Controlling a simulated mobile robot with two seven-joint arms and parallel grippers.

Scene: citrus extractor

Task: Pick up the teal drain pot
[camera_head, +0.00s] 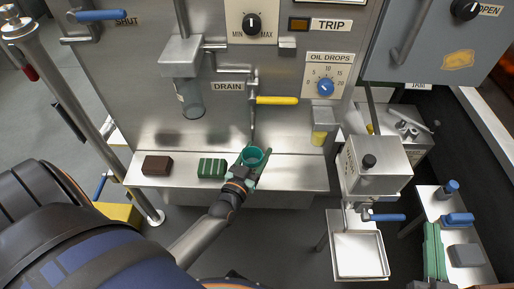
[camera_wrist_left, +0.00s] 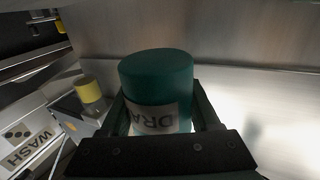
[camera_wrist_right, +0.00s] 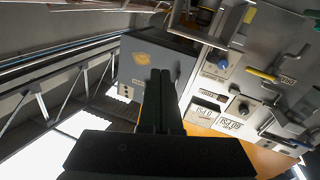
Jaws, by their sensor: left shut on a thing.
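The teal drain pot (camera_head: 254,157) is at the front part of the steel shelf, below the DRAIN label. In the left wrist view the pot (camera_wrist_left: 156,80) stands between the two fingers, with part of its white label showing. My left gripper (camera_head: 250,168) is shut on the pot, one finger on each side. Whether the pot's base touches the shelf cannot be told. My right gripper (camera_wrist_right: 160,100) is shut and empty in the right wrist view, and I do not see it in the head view.
On the shelf (camera_head: 290,175), a brown block (camera_head: 157,166) and a green ridged block (camera_head: 212,168) lie left of the pot. A yellow-handled drain lever (camera_head: 277,100) is above it. A yellow-topped container (camera_head: 320,134) stands to the right. A pale tray (camera_head: 360,254) is lower right.

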